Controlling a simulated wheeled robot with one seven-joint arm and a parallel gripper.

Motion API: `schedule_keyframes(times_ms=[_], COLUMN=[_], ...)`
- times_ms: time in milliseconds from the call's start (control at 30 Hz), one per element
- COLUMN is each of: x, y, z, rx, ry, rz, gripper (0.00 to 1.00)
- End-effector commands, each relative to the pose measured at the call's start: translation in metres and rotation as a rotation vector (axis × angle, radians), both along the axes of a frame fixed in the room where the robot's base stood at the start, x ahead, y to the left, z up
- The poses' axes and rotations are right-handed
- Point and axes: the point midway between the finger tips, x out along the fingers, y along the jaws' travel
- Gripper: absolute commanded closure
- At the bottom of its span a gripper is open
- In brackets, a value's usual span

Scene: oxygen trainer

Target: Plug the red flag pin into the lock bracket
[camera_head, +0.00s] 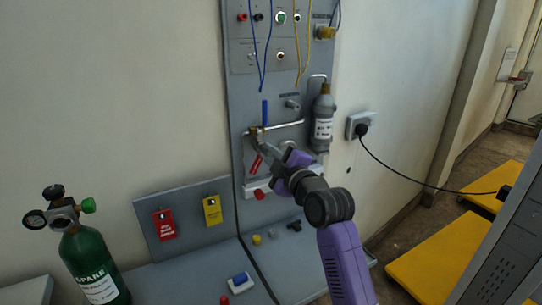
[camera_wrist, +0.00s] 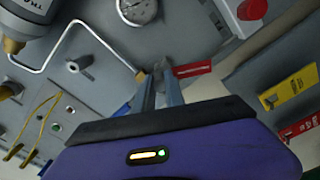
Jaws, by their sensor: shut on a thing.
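The red flag pin (camera_head: 256,164) is at my gripper's tips in front of the grey panel. Its red tag with pale lettering hangs below the fingers in the head view, and the flag also shows beside the fingertips in the wrist view (camera_wrist: 194,69). My gripper (camera_head: 264,149) is shut on the pin; its fingers also show in the wrist view (camera_wrist: 161,82). The tips are close to the brass valve fitting (camera_head: 255,134) at the left end of the bent metal pipe. The fingers hide the pin's shaft, and I cannot make out the lock bracket or whether the pin touches it.
A blue lever (camera_head: 265,112) stands just above the fitting. A grey bottle (camera_head: 323,118) hangs to the right. A gauge (camera_wrist: 137,9) and a red knob (camera_head: 259,194) are nearby. A red tag (camera_head: 164,223) and a yellow tag (camera_head: 212,210) hang at lower left. A green cylinder (camera_head: 92,262) stands farther left.

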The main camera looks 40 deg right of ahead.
Motion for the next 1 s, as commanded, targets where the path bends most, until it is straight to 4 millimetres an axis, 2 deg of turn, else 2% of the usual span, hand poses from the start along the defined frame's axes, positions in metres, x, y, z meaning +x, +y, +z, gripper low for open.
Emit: schedule_keyframes(times_ms=[400,433,533,567,867,1000], x=[0.008,0.008,0.008,0.008,0.006,-0.004], y=[-0.001,-0.001,-0.001,-0.001,-0.002,0.001], z=[0.0,0.0,0.0,0.0,0.0,-0.001], rx=[0.0,0.0,0.0,0.0,0.0,0.0], ry=[0.0,0.0,0.0,0.0,0.001,0.0], rz=[0.001,0.001,0.001,0.001,0.001,-0.001], gripper=[1.0,0.83,0.64,0.6,0.6,0.6])
